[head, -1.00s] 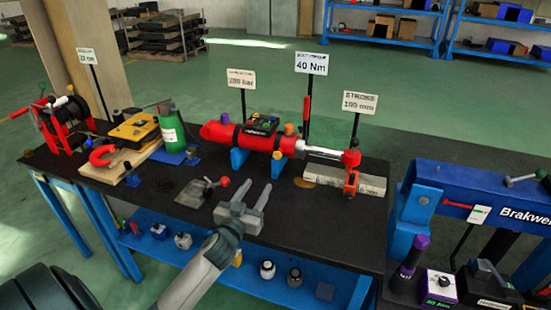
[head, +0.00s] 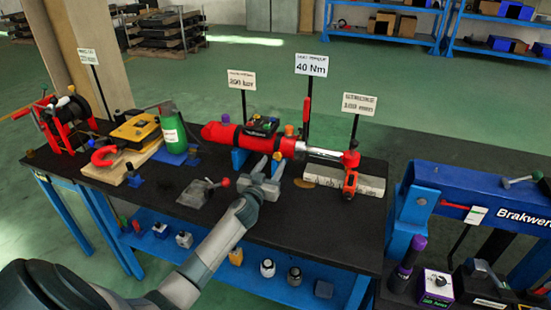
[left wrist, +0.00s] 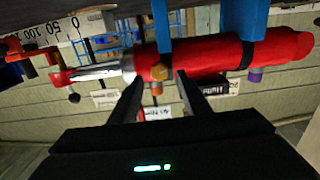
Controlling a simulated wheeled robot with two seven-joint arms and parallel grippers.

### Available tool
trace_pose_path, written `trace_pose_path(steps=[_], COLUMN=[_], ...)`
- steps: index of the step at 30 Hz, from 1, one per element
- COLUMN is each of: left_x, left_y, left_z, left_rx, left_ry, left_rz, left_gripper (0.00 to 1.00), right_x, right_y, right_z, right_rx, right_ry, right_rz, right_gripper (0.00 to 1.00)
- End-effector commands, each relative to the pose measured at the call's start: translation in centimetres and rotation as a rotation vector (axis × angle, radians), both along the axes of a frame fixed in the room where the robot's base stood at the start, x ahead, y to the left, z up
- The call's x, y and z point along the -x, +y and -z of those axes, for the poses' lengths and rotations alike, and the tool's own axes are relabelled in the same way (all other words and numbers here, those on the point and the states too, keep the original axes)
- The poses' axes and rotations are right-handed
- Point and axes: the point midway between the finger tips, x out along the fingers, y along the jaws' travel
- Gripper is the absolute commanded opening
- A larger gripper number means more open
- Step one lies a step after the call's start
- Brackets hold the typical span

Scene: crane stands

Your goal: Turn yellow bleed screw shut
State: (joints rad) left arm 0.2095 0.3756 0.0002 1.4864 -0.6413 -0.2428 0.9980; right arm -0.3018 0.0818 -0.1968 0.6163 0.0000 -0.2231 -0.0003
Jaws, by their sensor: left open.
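The red hydraulic cylinder (head: 225,135) lies on blue supports on the dark bench. The yellow bleed screw (left wrist: 158,72) sits on its side facing me, towards the rod end. In the head view, the screw (head: 277,156) is small and partly hidden by a fingertip. My left gripper (head: 268,161) is open and empty, close in front of the cylinder. In the left wrist view, which is upside down, its fingers (left wrist: 158,79) stand either side of the screw's line. I cannot tell whether they reach around it. My right gripper is not in view.
An orange knob (head: 289,130) stands on top of the cylinder near the screw. A small red-knobbed lever fixture (head: 197,192) is left of my gripper. A scale block (head: 372,185) lies under the rod end. The sign 40 Nm (head: 311,65) stands behind.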

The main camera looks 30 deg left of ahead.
Motion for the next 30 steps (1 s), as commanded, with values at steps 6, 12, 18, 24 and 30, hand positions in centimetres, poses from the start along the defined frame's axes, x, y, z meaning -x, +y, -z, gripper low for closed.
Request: trace_pose_path(steps=[6,12,18,24,30], left_x=[-2.5,-3.4,-3.5,-3.5,-3.5], left_y=[0.6,0.8,0.8,0.8,0.8], left_z=[0.0,0.0,0.0,0.0,0.0], left_rx=[0.000,0.001,0.001,0.000,0.000], left_ry=[0.000,0.001,0.000,0.000,0.000], left_rz=[0.000,0.000,0.001,0.001,0.000], left_gripper=[0.43,0.43,0.43,0.21,0.02], right_x=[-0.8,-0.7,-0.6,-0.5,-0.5], right_y=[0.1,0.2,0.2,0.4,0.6], right_z=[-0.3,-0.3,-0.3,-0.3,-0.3], right_rx=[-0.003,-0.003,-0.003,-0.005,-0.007], right_ry=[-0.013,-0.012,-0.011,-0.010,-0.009], right_rz=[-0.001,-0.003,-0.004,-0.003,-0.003], right_gripper=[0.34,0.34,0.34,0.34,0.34])
